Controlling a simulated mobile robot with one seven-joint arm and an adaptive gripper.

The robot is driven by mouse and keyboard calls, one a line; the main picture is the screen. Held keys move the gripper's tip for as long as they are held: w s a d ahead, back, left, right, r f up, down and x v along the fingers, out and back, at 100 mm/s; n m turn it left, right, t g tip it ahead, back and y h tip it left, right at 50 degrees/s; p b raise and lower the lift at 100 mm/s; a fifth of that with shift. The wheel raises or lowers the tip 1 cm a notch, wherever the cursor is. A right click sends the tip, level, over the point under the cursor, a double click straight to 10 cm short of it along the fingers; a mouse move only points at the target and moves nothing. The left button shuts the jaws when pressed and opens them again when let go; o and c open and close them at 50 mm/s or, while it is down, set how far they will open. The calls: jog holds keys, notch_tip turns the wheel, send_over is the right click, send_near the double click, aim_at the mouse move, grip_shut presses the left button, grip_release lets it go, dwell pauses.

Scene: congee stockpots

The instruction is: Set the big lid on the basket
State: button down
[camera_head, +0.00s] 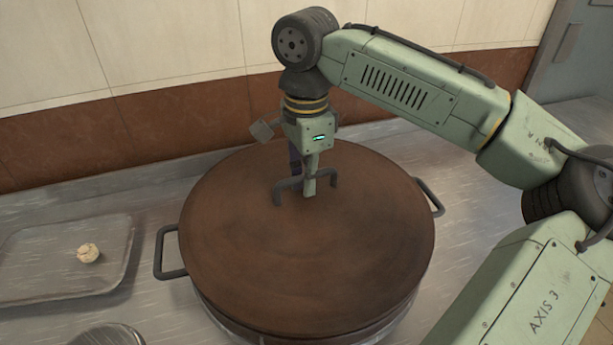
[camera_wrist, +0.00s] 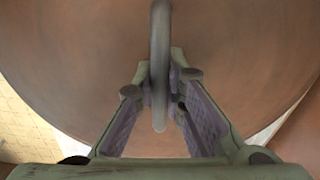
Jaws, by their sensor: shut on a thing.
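The big lid (camera_head: 330,260) is a wide round brown disc with a dark bar handle (camera_head: 333,188) at its centre. It lies over a round metal vessel (camera_head: 290,331), likely the basket, whose side shows below the lid's front edge; its inside is hidden. Whether the lid is fully seated cannot be told. My gripper (camera_head: 306,190) is above the lid's centre, pointing down, shut on the handle. In the wrist view, the two fingers (camera_wrist: 160,90) close on the handle bar from both sides, with the brown lid (camera_wrist: 80,50) filling the background.
A side handle (camera_head: 168,253) sticks out at the vessel's left and another (camera_head: 430,198) at its right. A metal tray (camera_head: 40,255) with a small pale round item (camera_head: 88,253) is at left. A round metal object (camera_head: 105,336) is at the front left. A tiled wall (camera_head: 170,50) stands behind.

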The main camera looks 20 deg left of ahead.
jog(key=shift+f, duration=0.55)
dwell(0.6)
jog(key=c, duration=1.9)
grip_release()
jog(key=shift+c, duration=0.2)
notch_tip(320, 180, up, 11)
jog(key=p, duration=1)
jog(key=shift+s+f, duration=0.1)
jog(key=shift+s, duration=0.05)
